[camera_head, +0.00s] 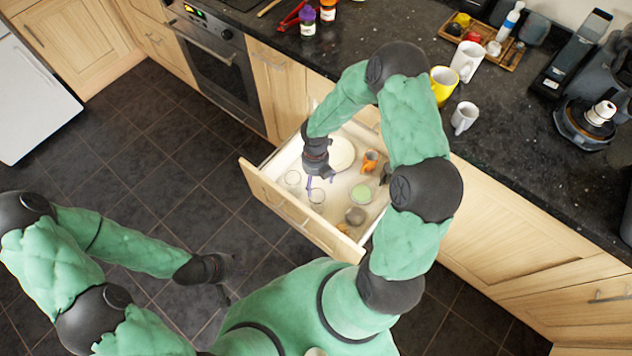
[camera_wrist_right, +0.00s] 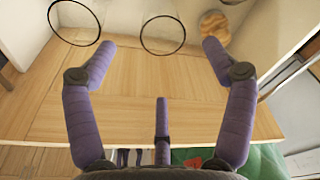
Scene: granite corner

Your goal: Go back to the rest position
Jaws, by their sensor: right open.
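My right arm reaches over the open drawer (camera_head: 281,213), and its gripper (camera_head: 318,184) points down into it, near two clear glasses. In the right wrist view the purple-grey fingers of this gripper (camera_wrist_right: 158,62) are spread apart with nothing between them. One glass rim (camera_wrist_right: 163,35) shows just beyond the fingers and another (camera_wrist_right: 75,22) at upper left. My left gripper (camera_head: 222,293) hangs low over the dark tiled floor, away from the furniture. Its fingers are too small and dark to read.
The drawer holds a white plate (camera_head: 341,153), an orange cup (camera_head: 370,161), a green bowl (camera_head: 361,193) and glasses. Mugs (camera_head: 465,117) and a coffee machine (camera_head: 590,115) stand on the dark counter. An oven (camera_head: 213,60) is behind. Floor at left is clear.

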